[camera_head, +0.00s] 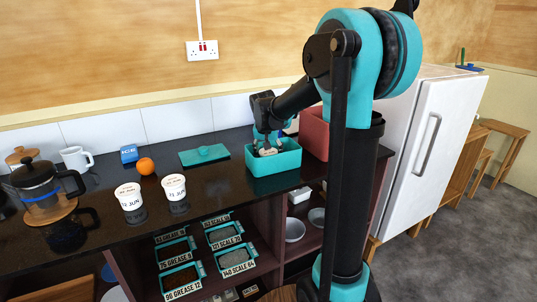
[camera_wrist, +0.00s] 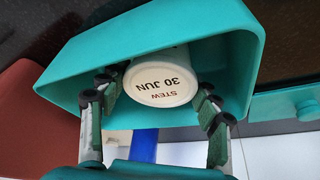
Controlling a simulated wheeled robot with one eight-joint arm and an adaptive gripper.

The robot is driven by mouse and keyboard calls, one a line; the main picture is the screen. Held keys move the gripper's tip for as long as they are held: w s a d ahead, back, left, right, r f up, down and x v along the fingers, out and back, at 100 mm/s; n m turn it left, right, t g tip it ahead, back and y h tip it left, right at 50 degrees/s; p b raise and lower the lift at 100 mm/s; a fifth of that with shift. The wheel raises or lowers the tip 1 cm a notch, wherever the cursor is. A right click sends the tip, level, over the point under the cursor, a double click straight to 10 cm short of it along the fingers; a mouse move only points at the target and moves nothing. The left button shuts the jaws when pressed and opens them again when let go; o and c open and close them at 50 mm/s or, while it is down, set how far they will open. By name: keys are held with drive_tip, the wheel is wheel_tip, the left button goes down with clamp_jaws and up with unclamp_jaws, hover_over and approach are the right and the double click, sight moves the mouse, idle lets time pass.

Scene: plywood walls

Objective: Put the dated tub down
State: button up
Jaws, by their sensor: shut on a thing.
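A white tub marked "STEW 30 JUN" (camera_wrist: 162,82) is between the two fingers of my gripper (camera_wrist: 153,97), which is shut on it. The tub is inside the open teal box (camera_wrist: 235,20), with its lid facing the wrist camera. In the head view my gripper (camera_head: 266,146) reaches down into the teal box (camera_head: 274,184) on the dark counter, and the tub is mostly hidden there. Whether the tub touches the box floor I cannot tell.
Two white tubs with dates ending "JUN" (camera_head: 130,197) (camera_head: 175,188) stand on the counter. A teal lid (camera_head: 205,155) lies left of the box, and a red box (camera_head: 314,132) stands right. An orange (camera_head: 145,166), a mug (camera_head: 76,159) and a coffee press (camera_head: 40,188) are farther left.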

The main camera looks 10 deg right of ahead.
drive_tip(key=shift+f, duration=0.1)
drive_tip(key=o, duration=1.3)
drive_tip(key=shift+o, duration=0.2)
drive_tip(key=v, duration=1.2)
